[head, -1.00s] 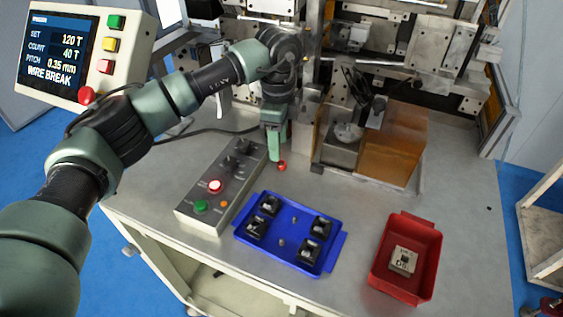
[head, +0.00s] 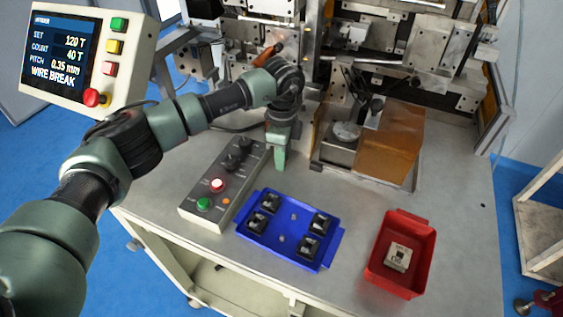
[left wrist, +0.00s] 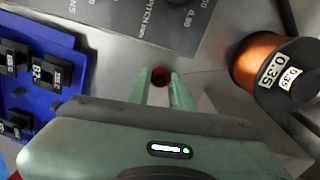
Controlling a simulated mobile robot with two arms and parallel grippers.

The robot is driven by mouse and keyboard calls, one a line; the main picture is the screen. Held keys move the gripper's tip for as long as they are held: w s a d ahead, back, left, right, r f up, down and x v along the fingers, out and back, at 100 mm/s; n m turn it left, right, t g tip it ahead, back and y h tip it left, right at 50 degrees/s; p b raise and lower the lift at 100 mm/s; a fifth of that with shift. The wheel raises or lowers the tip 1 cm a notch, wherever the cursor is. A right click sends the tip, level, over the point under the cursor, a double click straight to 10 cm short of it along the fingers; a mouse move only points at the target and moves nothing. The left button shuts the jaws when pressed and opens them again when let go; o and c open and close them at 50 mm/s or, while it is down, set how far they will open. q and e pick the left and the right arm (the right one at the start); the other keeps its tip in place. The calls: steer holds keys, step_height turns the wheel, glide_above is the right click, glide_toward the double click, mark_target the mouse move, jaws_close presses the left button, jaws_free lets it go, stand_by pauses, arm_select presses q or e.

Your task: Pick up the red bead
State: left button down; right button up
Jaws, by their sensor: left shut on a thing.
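The red bead (left wrist: 160,76) shows in the left wrist view at the tips of my left gripper's fingers (left wrist: 161,84). The gripper is shut on it. In the head view my left gripper (head: 280,158) points down over the bench, just right of the grey control box. The bead cannot be made out there. My right gripper is in neither view.
The grey control box (head: 222,189) lies left of the gripper. A blue tray (head: 272,252) with several black parts and a red bin (head: 387,276) stand in front. A copper-coloured spool (left wrist: 262,58) is close by on the right in the wrist view.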

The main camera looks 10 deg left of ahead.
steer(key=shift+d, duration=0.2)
arm_select(q)
steer(key=shift+r, duration=0.5)
step_height(320, 180, up, 19)
steer(key=b, duration=0.4)
steer(key=shift+b, duration=0.3)
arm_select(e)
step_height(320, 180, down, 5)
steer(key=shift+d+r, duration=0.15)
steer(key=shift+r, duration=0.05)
